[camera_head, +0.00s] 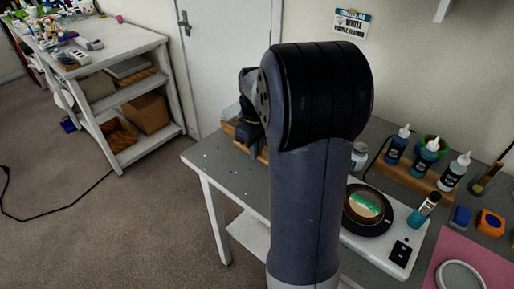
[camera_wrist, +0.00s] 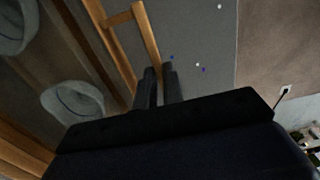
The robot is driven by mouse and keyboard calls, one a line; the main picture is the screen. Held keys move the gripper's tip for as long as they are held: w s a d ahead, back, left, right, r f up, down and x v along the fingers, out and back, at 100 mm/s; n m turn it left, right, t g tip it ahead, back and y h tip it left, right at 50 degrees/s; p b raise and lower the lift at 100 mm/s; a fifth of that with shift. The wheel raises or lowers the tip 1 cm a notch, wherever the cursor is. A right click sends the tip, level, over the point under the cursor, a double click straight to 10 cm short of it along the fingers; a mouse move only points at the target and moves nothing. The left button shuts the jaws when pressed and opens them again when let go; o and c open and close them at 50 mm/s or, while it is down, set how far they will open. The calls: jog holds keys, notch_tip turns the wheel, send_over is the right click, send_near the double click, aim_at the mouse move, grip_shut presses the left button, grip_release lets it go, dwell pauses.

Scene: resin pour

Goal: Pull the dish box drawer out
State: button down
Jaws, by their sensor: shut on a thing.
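The dish box drawer (camera_wrist: 148,38) shows in the wrist view as light wooden strips running from the top toward my fingers. My gripper (camera_wrist: 158,80) has its two dark fingers close together at the near end of a wooden strip and is shut on it. Pale grey round dishes (camera_wrist: 72,100) lie to the left of the strips. In the head view, a bit of the wooden dish box (camera_head: 229,129) shows on the grey table, left of my arm. My arm hides most of the box, and my fingertips cannot be made out there.
The grey table (camera_head: 208,160) has bare room at its left end, with a few small specks. Right of my arm are a white scale (camera_head: 398,262) with a round dark dish, several bottles (camera_head: 427,157) and a pink mat (camera_head: 470,250). A white shelf (camera_head: 140,75) stands far left.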

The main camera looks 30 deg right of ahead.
jog(key=s+a, duration=0.4)
jog(key=a, duration=0.7)
jog(key=shift+s+a, duration=0.15)
jog(key=shift+a, duration=0.2)
jog(key=c, duration=1.6)
grip_release()
jog(key=shift+a, duration=0.15)
jog(key=shift+o, duration=0.4)
notch_tip(320, 180, up, 11)
jog(key=shift+p, duration=0.3)
jog(key=shift+f, duration=0.15)
